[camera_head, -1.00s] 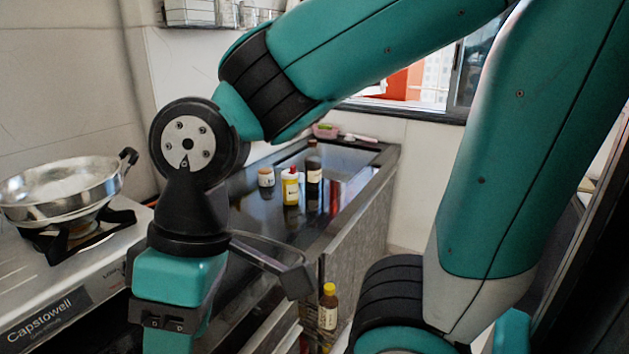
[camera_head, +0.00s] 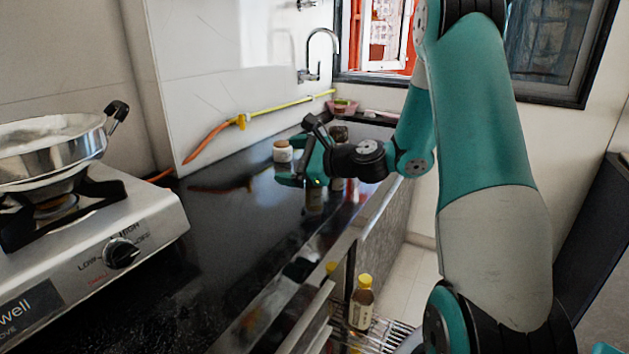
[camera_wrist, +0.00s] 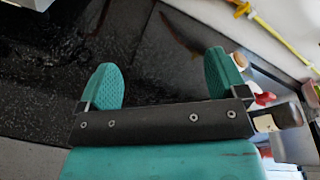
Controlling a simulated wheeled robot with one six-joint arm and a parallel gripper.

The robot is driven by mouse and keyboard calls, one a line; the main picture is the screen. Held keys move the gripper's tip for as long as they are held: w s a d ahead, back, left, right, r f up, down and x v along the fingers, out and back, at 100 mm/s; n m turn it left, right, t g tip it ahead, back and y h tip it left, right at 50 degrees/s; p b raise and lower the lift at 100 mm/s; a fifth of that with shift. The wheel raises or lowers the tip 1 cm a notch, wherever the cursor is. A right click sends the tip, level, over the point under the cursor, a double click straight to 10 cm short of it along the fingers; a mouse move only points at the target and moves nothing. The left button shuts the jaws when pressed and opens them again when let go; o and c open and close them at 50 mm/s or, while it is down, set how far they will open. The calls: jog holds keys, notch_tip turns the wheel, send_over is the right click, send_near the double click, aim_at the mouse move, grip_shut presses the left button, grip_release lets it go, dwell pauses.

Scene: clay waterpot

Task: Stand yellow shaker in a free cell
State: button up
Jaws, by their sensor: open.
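The yellow shaker is mostly hidden behind my gripper (camera_head: 298,168) in the head view. In the wrist view a red cap (camera_wrist: 264,99), apparently the shaker's, shows at the right, outside the jaws. My gripper is open and empty over the black counter; its two teal fingers (camera_wrist: 163,70) stand wide apart in the wrist view. A pull-out wire rack (camera_head: 385,338) sits low at the front of the counter. A brown bottle with a yellow cap (camera_head: 361,303) stands in it. Its cells are mostly cut off from view.
A white jar (camera_head: 283,152) stands just behind my gripper. A dark bottle (camera_wrist: 289,115) is at the right edge of the wrist view. A stove (camera_head: 95,235) with a steel pan (camera_head: 50,145) is at the left. The black counter between (camera_head: 225,225) is clear.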

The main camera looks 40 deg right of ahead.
jog(key=s+d+f+m+t+h, duration=0.1)
jog(key=d+f+m+h, duration=0.1)
jog(key=d+m, duration=0.2)
jog(key=s+d+f+m+t+h+b, duration=0.1)
jog(key=d+f+m+h, duration=0.1)
jog(key=d, duration=0.5)
jog(key=s+d+f+m+t+h, duration=0.1)
jog(key=d+f+m+h, duration=0.1)
jog(key=d+m, duration=0.4)
jog(key=shift+h, duration=0.9)
jog(key=shift+w+d+r+m+p, duration=0.2)
jog(key=shift+d+m+p, duration=0.1)
jog(key=shift+p, duration=0.1)
jog(key=w+p, duration=0.3)
jog(key=w, duration=0.2)
jog(key=w+p, duration=0.3)
jog(key=w, duration=0.3)
jog(key=w+d+f+p, duration=0.1)
jog(key=w+p, duration=0.3)
jog(key=w, duration=0.1)
jog(key=shift+w+d, duration=0.1)
jog(key=shift+w, duration=0.2)
jog(key=c, duration=1)
jog(key=shift+c, duration=0.2)
jog(key=shift+r, duration=0.1)
